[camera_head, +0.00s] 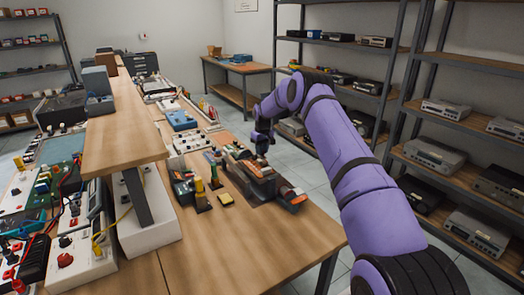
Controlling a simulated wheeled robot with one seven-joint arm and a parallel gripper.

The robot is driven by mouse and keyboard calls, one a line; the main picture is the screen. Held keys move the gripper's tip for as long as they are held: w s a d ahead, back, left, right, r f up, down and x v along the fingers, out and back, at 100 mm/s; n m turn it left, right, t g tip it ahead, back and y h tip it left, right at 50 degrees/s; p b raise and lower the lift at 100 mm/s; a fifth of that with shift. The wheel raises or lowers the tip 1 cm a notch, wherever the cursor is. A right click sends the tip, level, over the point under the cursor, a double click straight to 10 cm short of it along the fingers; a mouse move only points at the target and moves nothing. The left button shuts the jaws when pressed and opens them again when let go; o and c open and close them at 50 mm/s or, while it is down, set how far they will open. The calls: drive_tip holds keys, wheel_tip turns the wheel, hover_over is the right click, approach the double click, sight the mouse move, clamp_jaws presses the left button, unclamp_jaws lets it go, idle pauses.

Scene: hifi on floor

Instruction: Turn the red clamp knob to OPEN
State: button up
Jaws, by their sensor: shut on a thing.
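My gripper (262,150) points down over the workbench, at the far end of a dark fixture (262,186). Its fingers are shut on a small part at the top of the fixture. This appears to be the red clamp knob, which the fingers and the small scale hide. Orange-red pieces (293,195) show on the near right of the fixture. No OPEN marking can be read from here, so I cannot tell the knob's angle.
Yellow-topped posts (200,188) and a small yellow block (226,199) stand left of the fixture. A raised wooden shelf (120,130) overhangs the bench further left. The near wooden bench top (255,245) is clear. Metal racks (440,120) with devices stand at right.

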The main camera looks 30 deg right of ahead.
drive_tip(key=shift+n, duration=0.8)
drive_tip(key=o, duration=0.9)
drive_tip(key=r, duration=1)
drive_tip(key=shift+w+d+r, duration=0.1)
drive_tip(key=shift+d+r, duration=0.1)
drive_tip(key=shift+r, duration=0.2)
